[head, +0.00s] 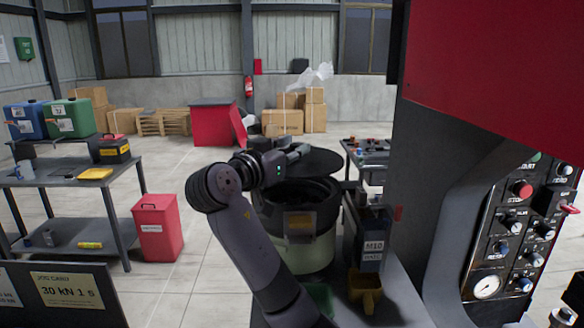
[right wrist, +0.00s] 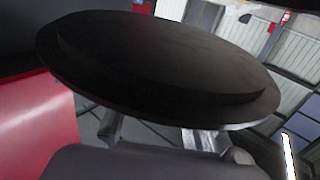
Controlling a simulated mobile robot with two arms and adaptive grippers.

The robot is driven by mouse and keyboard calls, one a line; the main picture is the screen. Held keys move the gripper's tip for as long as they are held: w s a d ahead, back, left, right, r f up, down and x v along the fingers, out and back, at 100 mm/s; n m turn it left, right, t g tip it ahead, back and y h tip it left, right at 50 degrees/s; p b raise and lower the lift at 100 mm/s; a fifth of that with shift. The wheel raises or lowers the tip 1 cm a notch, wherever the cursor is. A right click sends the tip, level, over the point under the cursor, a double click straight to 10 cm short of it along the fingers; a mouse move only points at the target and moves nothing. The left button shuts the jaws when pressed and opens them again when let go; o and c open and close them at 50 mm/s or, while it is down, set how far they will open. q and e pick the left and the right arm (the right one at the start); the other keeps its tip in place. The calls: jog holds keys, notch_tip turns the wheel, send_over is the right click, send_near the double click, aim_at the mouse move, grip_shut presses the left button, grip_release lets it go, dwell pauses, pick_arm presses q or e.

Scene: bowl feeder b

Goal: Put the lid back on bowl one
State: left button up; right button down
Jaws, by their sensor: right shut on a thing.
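My right gripper (head: 300,153) is shut on a black round lid (head: 322,163) and holds it by its edge. The lid hangs above the dark bowl (head: 298,222), apart from its rim at least on the right. The bowl sits on a pale green drum-shaped base (head: 312,255) and its dark inside shows below the lid. In the right wrist view the lid (right wrist: 160,60) fills the upper middle, with the fingers (right wrist: 158,133) at its near edge. The far side of the bowl is hidden. My left gripper is not in view.
A box labelled M10 (head: 371,248) stands close to the bowl's right, with a yellow scoop-like bin (head: 366,290) in front. A dark machine with a control panel (head: 520,225) fills the right. A workbench (head: 75,177) and red bin (head: 157,228) stand left.

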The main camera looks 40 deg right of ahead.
aim_at(291, 170)
jog(key=shift+f, duration=1.15)
notch_tip(291, 170, down, 2)
jog(key=shift+f+p, duration=0.15)
jog(key=shift+p, duration=0.5)
jog(key=shift+f, duration=0.45)
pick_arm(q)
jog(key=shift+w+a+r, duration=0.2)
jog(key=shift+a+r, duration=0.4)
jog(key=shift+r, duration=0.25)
pick_arm(e)
jog(key=shift+f, duration=0.1)
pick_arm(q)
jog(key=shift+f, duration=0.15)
pick_arm(e)
jog(key=c, duration=1.3)
grip_release()
